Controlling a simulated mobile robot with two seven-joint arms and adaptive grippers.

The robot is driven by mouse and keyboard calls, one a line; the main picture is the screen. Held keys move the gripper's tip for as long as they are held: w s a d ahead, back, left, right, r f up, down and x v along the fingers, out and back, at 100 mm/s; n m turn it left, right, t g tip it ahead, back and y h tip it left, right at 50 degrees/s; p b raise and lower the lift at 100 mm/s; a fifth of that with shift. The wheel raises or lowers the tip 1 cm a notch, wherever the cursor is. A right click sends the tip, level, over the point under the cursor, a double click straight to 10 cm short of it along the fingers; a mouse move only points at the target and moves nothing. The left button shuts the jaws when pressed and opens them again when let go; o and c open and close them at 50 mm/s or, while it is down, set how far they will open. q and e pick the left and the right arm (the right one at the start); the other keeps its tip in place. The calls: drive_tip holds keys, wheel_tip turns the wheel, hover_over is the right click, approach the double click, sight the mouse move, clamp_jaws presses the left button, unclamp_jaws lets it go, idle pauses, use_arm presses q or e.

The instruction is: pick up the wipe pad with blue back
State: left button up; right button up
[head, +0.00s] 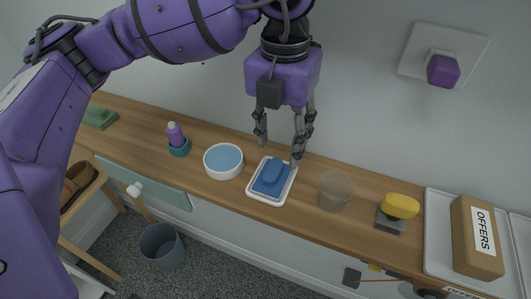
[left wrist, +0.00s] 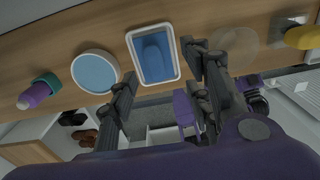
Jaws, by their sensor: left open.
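My left gripper (head: 280,150) hangs fingers-down above and just behind the tray, open and empty, apart from the pad. In the left wrist view, the pad (left wrist: 154,49) and the tray (left wrist: 175,72) show beyond the spread fingers of my left gripper (left wrist: 159,62). My right gripper is in neither view.
A white bowl (head: 223,173) with blue inside and a purple bottle in a green holder (head: 179,149) stand left of the tray. A translucent cup (head: 335,191) and a yellow sponge on a grey block (head: 400,206) stand right. An OFFERS box (head: 475,238) is farther right. The wall is behind.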

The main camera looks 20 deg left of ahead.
sight(274, 165)
use_arm(q)
drive_tip(key=shift+w+a, duration=0.1)
drive_tip(key=shift+a, duration=0.15)
drive_tip(key=f, duration=0.6)
drive_tip(key=shift+s+a+f, duration=0.2)
drive_tip(key=shift+s+a, duration=0.05)
drive_tip(key=shift+s, duration=0.1)
drive_tip(key=shift+f, duration=0.45)
clamp_jaws()
drive_tip(key=shift+r, duration=0.1)
